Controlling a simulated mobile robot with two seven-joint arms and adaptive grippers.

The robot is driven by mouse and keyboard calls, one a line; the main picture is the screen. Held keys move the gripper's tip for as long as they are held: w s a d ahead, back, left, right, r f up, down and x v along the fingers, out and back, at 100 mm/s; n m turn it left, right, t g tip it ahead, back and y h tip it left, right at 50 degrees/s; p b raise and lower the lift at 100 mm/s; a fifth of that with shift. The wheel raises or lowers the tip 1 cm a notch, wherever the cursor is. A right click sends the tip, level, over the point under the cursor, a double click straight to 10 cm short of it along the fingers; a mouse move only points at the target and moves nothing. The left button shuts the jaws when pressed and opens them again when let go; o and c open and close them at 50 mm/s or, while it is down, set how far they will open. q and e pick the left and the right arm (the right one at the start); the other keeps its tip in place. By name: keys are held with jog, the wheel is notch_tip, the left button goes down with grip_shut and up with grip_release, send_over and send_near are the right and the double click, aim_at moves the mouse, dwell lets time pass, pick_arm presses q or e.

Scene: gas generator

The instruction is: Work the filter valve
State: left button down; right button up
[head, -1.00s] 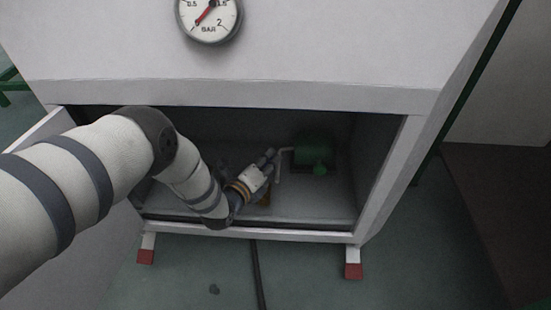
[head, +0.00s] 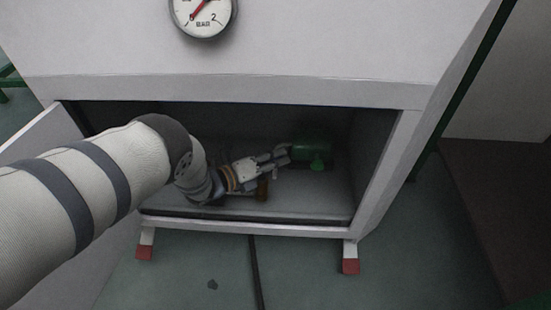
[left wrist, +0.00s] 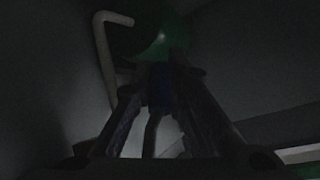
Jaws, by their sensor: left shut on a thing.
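A green cylindrical filter body (head: 312,146) sits inside the open cabinet at the right; it shows dimly at the top of the left wrist view (left wrist: 155,35). My left gripper (head: 277,158) reaches into the cabinet just left of it. In the left wrist view its fingers (left wrist: 160,92) are shut on a small dark blue piece (left wrist: 160,80), which looks like the filter valve handle. A pale pipe (left wrist: 152,135) runs below that piece, between the fingers. The fingers hide much of the valve, and the light is poor. My right gripper is not in view.
The cabinet's lower front rim (head: 250,229) and right post (head: 388,170) frame the opening. A brown cylinder (head: 262,188) stands just below the gripper. A bent pale pipe (left wrist: 105,55) is beside the green body. A pressure gauge (head: 203,14) is above.

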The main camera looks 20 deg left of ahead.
pick_arm(q)
jog(key=shift+f, duration=0.1)
jog(key=c, duration=1.6)
grip_release()
jog(key=shift+o, duration=0.2)
jog(key=shift+s, duration=0.1)
jog(key=f+v, duration=0.3)
jog(key=v, duration=1.1)
jog(key=shift+s+a+r, duration=0.3)
jog(key=shift+s+r, duration=0.15)
jog(key=shift+s, duration=0.05)
